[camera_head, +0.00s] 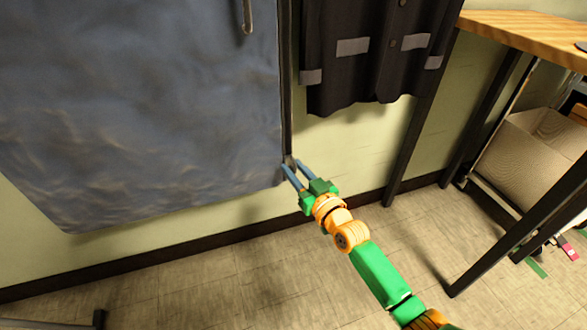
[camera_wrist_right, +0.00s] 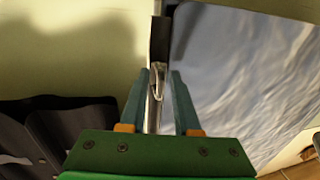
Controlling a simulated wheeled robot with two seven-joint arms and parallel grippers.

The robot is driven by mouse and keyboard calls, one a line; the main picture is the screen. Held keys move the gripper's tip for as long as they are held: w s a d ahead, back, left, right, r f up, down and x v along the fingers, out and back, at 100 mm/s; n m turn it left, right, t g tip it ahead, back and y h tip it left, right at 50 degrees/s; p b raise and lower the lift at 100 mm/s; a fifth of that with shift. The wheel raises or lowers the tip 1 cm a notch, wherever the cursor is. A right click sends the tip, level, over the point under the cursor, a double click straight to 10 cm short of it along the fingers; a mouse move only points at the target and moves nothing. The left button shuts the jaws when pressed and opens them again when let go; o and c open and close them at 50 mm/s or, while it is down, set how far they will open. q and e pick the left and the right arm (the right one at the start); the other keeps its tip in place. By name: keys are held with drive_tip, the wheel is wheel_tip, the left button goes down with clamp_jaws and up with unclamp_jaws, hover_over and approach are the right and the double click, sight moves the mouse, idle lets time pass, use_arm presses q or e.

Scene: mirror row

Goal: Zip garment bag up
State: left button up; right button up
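The garment bag (camera_head: 150,110) is a large blue-grey wrinkled panel filling the left of the head view. It also shows at the right of the right wrist view (camera_wrist_right: 240,90). A dark strip (camera_head: 287,90) runs down its right edge, with a small metal pull (camera_wrist_right: 157,85) at its lower end. My right gripper (camera_head: 291,164) is at this lower end, by the bag's lower right corner. Its two blue fingers stand apart on either side of the pull, with a visible gap on at least one side. My left gripper is not in view.
A dark jacket (camera_head: 370,50) with grey patches hangs just right of the bag. A wooden table (camera_head: 530,30) with black legs stands at the right, a beige bin (camera_head: 530,150) beneath it. A grey hook-like piece (camera_head: 247,17) shows at the top. The tiled floor below is mostly clear.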

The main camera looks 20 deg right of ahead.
clamp_jaws()
drive_tip(key=shift+f, duration=0.1)
drive_tip(key=shift+a+f, duration=0.1)
drive_tip(key=shift+f, duration=0.1)
idle(0.9)
